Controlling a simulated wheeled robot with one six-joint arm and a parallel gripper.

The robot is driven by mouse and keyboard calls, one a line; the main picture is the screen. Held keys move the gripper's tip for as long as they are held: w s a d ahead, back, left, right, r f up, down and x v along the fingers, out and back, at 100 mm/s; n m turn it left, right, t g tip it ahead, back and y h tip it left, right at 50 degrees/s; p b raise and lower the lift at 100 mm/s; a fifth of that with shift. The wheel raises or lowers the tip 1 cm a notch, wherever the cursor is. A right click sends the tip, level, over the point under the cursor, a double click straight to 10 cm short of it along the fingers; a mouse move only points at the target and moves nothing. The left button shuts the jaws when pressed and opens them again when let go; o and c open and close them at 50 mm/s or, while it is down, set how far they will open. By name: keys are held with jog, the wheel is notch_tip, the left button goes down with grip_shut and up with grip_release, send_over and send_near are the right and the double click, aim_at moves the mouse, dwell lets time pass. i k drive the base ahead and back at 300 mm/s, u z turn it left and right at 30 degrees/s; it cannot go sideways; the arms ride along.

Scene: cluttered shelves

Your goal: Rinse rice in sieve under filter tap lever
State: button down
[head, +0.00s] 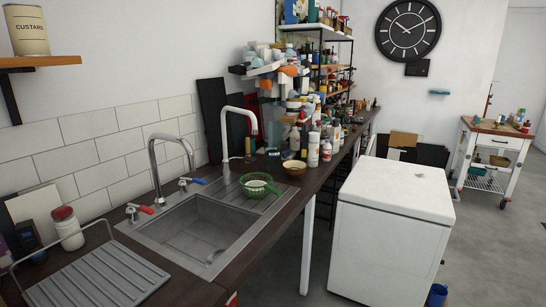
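A green sieve (259,184) with white contents, perhaps rice, sits on the ribbed drainer at the far end of the sink (195,232). A chrome tap (158,160) arches over the basin, with a red lever (145,209) and a blue lever (197,181) at its base. Farther back, a second, paler tap (225,130) rises behind the drainer, its spout curving towards the sieve. I cannot tell if it is the filter tap, and its lever is not clear. No water shows from either spout. My gripper is not in view.
A brown bowl (294,167) stands just behind the sieve. Several bottles (313,150) and other clutter crowd the counter beyond. A grey dish rack (95,278) and a red-lidded jar (68,228) are at front left. A white chest (390,235) stands right of the counter.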

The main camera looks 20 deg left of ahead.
aim_at(247, 159)
jog(key=z, duration=0.35)
jog(key=i, duration=1.95)
jog(key=u, duration=0.6)
jog(key=i, duration=0.8)
jog(key=u, duration=1.35)
jog(key=i, duration=0.55)
jog(key=u, duration=0.45)
